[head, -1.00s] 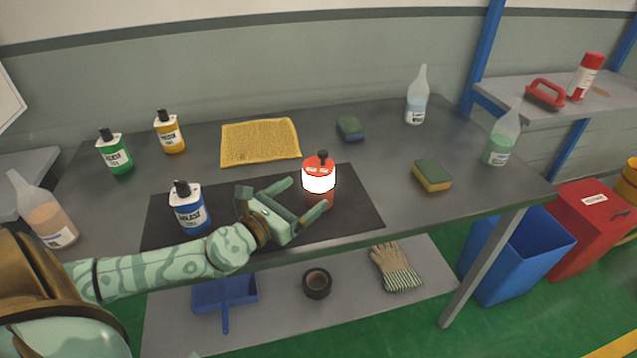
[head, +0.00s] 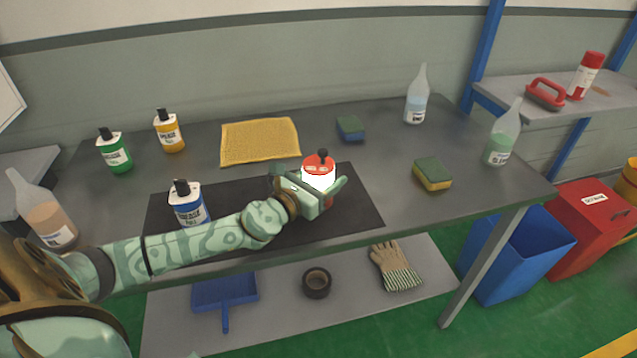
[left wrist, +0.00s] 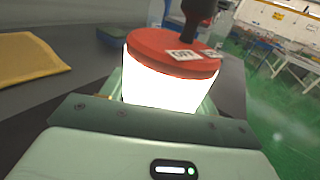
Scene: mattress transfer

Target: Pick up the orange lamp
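The orange lamp (head: 319,168) stands upright on the dark mat (head: 355,212). It has a red-orange cap with a black knob and a glowing white body. In the left wrist view the lamp (left wrist: 165,83) fills the middle, with an "OFF" label on its cap. My left gripper (head: 322,188) is low around the lamp, with a finger on each side of the body. The fingers look open, with a small gap at the left in the left wrist view; contact is hard to see. The lamp's base is partly hidden by the gripper. My right gripper is not in view.
A blue-labelled bottle (head: 187,203) stands close by my left forearm. A yellow cloth (head: 260,141) lies behind the lamp. Sponges (head: 350,129) (head: 432,174) lie behind and to the right. Other bottles stand near the table's edges. The mat right of the lamp is clear.

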